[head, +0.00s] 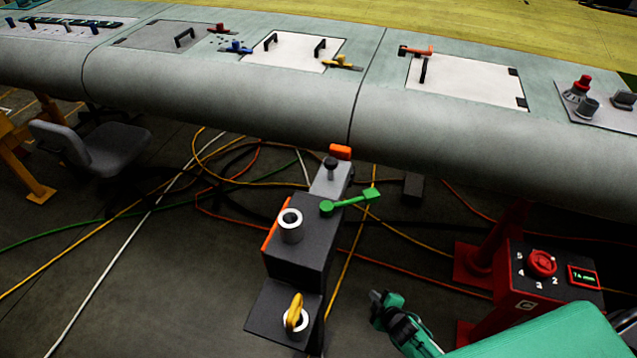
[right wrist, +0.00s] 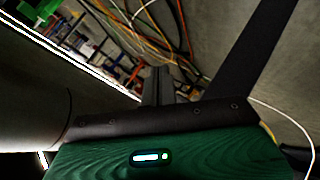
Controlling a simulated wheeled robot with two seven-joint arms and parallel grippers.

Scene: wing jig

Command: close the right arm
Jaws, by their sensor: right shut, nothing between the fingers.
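My right gripper (head: 382,303) is in the lower middle of the head view, at the end of my green arm. It is shut and empty, and apart from everything around it. A dark jig post (head: 297,255) stands to its left, with a grey arm (head: 331,178) at its top reaching toward the wing's front edge. That arm has an orange tip (head: 341,152) and a black knob (head: 330,164). A green lever (head: 350,201) sits beside it, pointing right. I cannot tell whether this arm touches the wing. My left gripper is out of view.
The wing (head: 230,90) spans the back, with hatches and coloured latches. A lower block (head: 280,310) carries a yellow ring (head: 295,312). A red box with a dial (head: 541,263) stands at right. Cables (head: 225,185) cover the floor; a chair (head: 95,145) is at left.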

